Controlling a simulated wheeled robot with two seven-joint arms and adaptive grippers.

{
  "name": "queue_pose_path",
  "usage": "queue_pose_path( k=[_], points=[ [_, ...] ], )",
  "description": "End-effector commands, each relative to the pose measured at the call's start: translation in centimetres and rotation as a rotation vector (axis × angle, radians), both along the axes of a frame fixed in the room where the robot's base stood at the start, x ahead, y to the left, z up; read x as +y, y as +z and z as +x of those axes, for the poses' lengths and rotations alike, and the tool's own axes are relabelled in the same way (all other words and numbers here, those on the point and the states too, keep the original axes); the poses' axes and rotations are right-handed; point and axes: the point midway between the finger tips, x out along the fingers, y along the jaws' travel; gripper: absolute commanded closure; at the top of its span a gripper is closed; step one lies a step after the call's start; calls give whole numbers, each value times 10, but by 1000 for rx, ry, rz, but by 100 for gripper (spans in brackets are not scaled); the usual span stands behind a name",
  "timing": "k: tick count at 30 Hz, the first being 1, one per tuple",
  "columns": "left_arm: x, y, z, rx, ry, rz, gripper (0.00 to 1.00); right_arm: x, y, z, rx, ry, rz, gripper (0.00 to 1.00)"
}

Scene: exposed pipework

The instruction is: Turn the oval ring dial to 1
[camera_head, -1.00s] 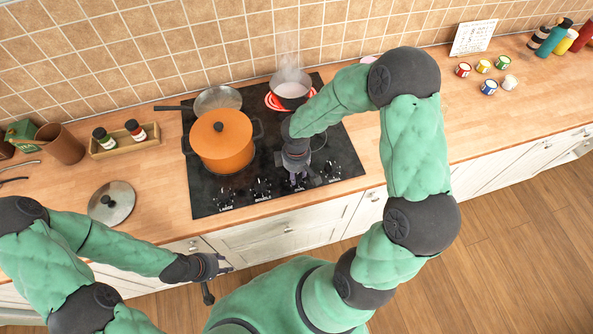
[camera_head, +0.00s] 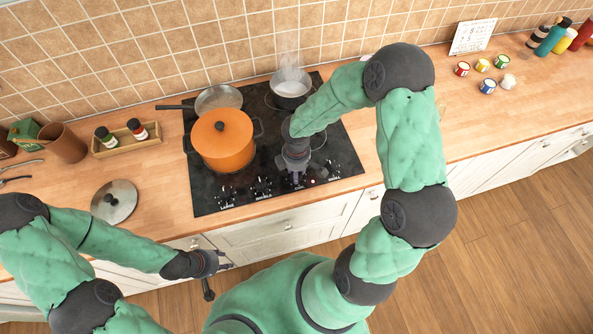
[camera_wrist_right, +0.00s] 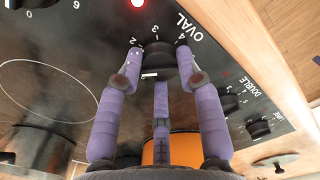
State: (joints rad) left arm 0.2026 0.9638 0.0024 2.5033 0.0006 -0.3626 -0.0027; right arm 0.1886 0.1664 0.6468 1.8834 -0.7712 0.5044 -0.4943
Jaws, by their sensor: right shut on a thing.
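The oval ring dial (camera_wrist_right: 158,58) is a dark knob on the black hob front, below the word OVAL, with printed numbers around it. My right gripper (camera_wrist_right: 160,82) is shut on it in the right wrist view, with its purple fingers on either side. A pale mark shows on the knob, but I cannot tell which number it points to. In the head view my right gripper (camera_head: 297,176) reaches down to the hob front and hides the dial. My left gripper (camera_head: 217,276) is open and empty in front of the cabinets.
An orange lidded pot (camera_head: 222,142) stands on the hob (camera_head: 225,198), left of my right gripper. A steaming pot (camera_head: 291,88) and a pan (camera_head: 219,99) stand at the back. Another dial (camera_wrist_right: 229,103) sits beside the held one. A loose lid (camera_head: 113,202) lies on the counter.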

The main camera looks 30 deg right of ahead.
Motion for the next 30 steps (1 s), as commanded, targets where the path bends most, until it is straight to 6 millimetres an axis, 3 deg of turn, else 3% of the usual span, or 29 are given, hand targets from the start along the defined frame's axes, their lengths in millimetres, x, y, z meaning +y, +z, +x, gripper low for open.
queue_pose_path(
  k=[3, 4, 6, 16, 20, 30],
  points=[
    [0, 0, 0, 0, 0, 0, 60, 0, 1, 2, -7, 0, 1, 96],
    [0, 0, 0, 0, 0, 0, 60, 0, 1, 2, -7, 0, 1, 55],
    [0, 0, 0, 0, 0, 0, 60, 0, 1, 2, -6, 0, 1, 40],
    [0, 0, 0, 0, 0, 0, 60, 0, 1, 1, -2, -1, 0, 40],
    [0, 0, 0, 0, 0, 0, 60, 0, 10, 2, -4, 1, -1, 40],
    [0, 0, 0, 0, 0, 0, 60, 0, 73, 2, -7, -1, 0, 40]
  ],
)
